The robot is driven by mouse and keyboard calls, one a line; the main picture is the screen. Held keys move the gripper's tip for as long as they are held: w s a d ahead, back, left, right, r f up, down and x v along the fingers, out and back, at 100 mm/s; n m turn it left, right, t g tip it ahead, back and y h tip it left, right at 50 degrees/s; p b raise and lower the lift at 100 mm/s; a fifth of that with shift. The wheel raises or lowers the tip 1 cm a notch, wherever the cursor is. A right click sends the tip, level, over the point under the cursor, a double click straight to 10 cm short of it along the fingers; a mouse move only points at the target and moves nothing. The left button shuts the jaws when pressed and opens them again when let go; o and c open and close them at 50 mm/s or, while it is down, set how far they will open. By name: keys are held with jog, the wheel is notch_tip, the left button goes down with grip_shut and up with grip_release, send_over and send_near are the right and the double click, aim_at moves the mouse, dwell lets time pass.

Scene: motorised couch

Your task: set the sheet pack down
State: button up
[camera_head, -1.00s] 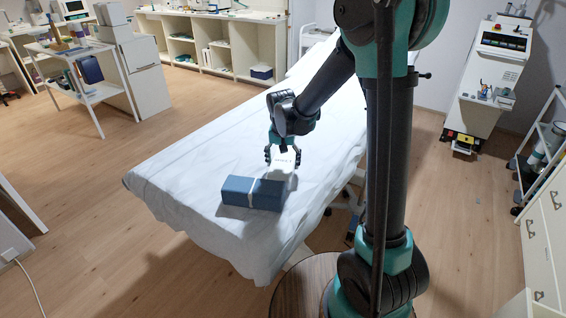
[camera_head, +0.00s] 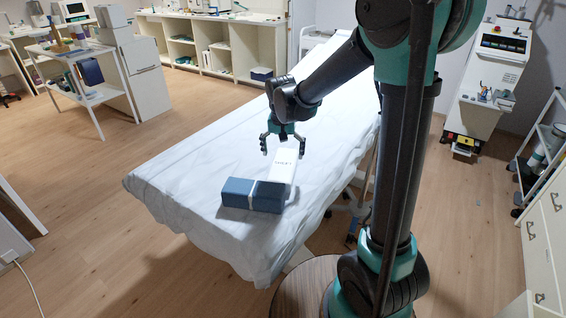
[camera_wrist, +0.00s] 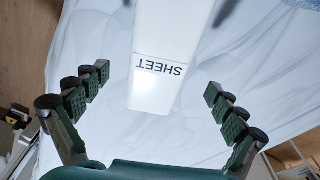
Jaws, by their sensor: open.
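The sheet pack (camera_head: 285,168) is a long white box lettered "SHEET". It lies on the white-draped couch (camera_head: 190,160), just behind the blue pack, and the two look close together or touching. My gripper (camera_head: 284,151) is open and empty above the far part of the sheet pack, fingers pointing down. In the wrist view the pack (camera_wrist: 165,70) lies between the spread fingers (camera_wrist: 158,82), with clear gaps on both sides. The pack's far end is cut off by the top of that view.
A blue pack with a pale band (camera_head: 238,192) lies at the couch's near end. The drape is bare left of the packs and further up the couch. A white trolley (camera_head: 85,85) stands at left, a white device (camera_head: 490,85) and a rack at right.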

aim_at(282, 166)
notch_tip(282, 166, up, 6)
jog(key=s+d+f+n+t, duration=0.1)
jog(key=s+d+f, duration=0.4)
jog(key=s+d, duration=0.4)
jog(key=s+d+f+n+t, duration=0.1)
jog(key=s+d+f, duration=0.5)
jog(key=s+d, duration=0.3)
jog(key=shift+s+d+f+t, duration=0.15)
jog(key=shift+s+d+t, duration=0.2)
jog(key=shift+s, duration=0.85)
jog(key=shift+a, duration=0.1)
